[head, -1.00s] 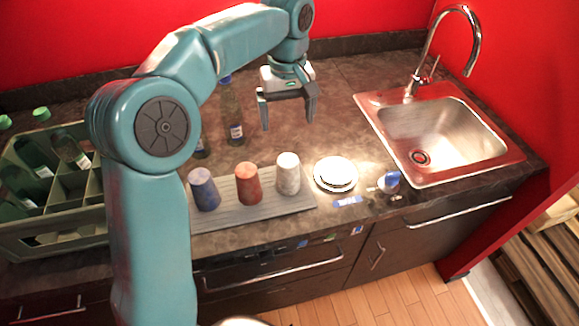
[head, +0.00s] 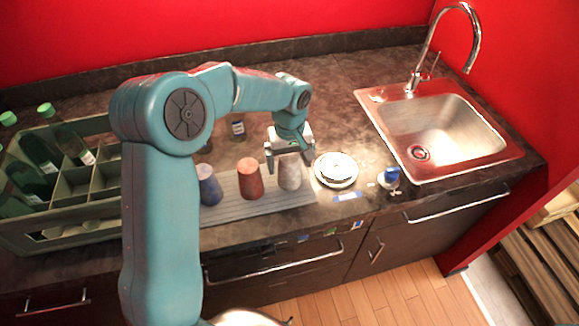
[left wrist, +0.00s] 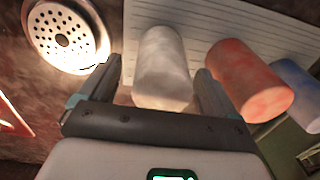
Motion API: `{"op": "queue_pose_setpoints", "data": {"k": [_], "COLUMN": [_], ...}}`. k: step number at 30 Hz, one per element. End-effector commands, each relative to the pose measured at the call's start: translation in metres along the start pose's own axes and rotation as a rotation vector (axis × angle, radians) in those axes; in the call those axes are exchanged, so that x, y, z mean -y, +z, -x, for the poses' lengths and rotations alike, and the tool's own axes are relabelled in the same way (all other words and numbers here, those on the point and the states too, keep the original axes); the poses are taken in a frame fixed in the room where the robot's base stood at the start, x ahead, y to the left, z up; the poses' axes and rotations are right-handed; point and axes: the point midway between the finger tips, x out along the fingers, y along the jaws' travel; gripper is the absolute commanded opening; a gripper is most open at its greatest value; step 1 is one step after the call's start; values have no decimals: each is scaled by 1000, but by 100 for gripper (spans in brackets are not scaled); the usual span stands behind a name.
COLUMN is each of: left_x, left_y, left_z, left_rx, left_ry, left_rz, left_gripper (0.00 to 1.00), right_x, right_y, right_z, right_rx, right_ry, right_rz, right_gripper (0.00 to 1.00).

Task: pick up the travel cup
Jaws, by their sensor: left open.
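Three tapered cups stand in a row on a grey ribbed mat (head: 235,211): a blue one (head: 209,186), a red one (head: 250,179) and a whitish one (head: 290,174). My left gripper (head: 290,162) is open at the whitish cup, with one finger on each side of it in the head view. In the left wrist view the whitish cup (left wrist: 162,68) lies between the spread fingers, and the red cup (left wrist: 250,82) is close beside the right finger. The blue cup (left wrist: 298,90) is farther right. Contact with the whitish cup cannot be told. My right gripper is out of view.
A round white perforated dish (head: 336,170) sits just right of the mat. A small blue item (head: 390,176) stands near the counter's front edge. A crate of green bottles (head: 60,225) is at the left, a sink (head: 440,130) at the right. Counter behind the dish is clear.

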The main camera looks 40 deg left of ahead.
Motion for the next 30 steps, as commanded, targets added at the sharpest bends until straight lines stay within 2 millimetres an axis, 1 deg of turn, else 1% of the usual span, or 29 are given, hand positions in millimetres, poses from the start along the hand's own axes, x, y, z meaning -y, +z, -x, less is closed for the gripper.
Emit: {"op": "queue_pose_setpoints", "data": {"k": [7,8,9,11,12,13,14,24,28,30], "left_x": [0,0,0,0,0,0,0,0,0,0], "left_y": [0,0,0,0,0,0,0,-1,-1,-1], "left_z": [-3,-3,-3,-3,-3,-3,-3,0,12,24], "left_rx": [-1,-1,-1,-1,-1,-1,-1,-2,-4,-6], "left_ry": [0,0,0,0,0,0,0,2,2,4], "left_rz": [1,1,1,1,1,1,1,1,1,2], "left_gripper": [91,88,75,55,42,32,26,26,26,26], "right_x": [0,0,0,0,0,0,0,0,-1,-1], "right_y": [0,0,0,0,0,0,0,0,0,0], "right_z": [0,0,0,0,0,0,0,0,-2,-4], "right_rx": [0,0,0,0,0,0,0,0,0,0], "right_ry": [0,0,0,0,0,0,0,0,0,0], "right_rz": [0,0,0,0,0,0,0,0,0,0], "right_gripper": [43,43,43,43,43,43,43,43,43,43]}}
